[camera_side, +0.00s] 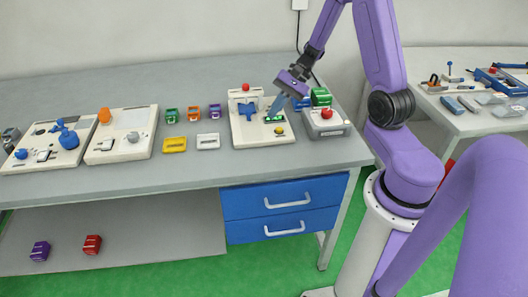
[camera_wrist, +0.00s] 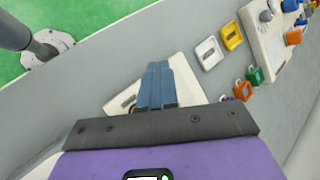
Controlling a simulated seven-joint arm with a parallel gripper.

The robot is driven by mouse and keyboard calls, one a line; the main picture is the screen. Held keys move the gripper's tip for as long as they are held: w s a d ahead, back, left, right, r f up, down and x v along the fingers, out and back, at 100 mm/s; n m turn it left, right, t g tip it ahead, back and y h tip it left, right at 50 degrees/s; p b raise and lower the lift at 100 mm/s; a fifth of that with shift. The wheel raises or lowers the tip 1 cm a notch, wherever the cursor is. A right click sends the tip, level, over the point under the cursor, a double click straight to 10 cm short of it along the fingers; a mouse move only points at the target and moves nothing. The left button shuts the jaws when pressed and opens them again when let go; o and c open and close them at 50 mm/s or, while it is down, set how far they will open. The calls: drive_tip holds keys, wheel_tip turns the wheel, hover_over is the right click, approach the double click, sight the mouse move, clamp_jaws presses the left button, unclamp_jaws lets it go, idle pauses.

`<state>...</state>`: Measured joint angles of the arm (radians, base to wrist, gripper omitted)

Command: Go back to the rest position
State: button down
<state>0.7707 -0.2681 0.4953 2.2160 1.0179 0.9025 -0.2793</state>
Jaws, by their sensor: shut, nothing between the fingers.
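My gripper (camera_side: 275,108) is at the end of the purple arm, over the white station board (camera_side: 265,135) right of the middle of the bench. Its blue fingers are together and hold nothing. In the wrist view the shut fingers (camera_wrist: 158,82) point away over a white board (camera_wrist: 190,78), hiding part of it. In the side view the fingertips are close above a small green-lit part (camera_side: 274,119) on that board; I cannot tell whether they touch it. A blue T-shaped part (camera_side: 247,110) is beside them on the left.
Yellow (camera_side: 174,145) and white blocks (camera_side: 208,142) lie left of the board. More boards are farther left. A second table (camera_side: 475,115) is at right.

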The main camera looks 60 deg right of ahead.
drive_tip(key=s+a+r+n+g+h, duration=0.3)
drive_tip(key=s+a+r+n+g, duration=0.15)
drive_tip(key=s+a+n, duration=0.75)
drive_tip(key=s+a+r+n+t+h, duration=0.1)
drive_tip(key=s+a+r+n+h, duration=0.1)
drive_tip(key=s+n, duration=0.4)
drive_tip(key=s+a+r+n+t+h, duration=0.1)
drive_tip(key=s+a+r+n+h, duration=0.1)
drive_tip(key=s+n, duration=0.3)
drive_tip(key=shift+s+a+n+h, duration=0.15)
drive_tip(key=shift+s+n+h, duration=0.25)
drive_tip(key=shift+n, duration=0.5)
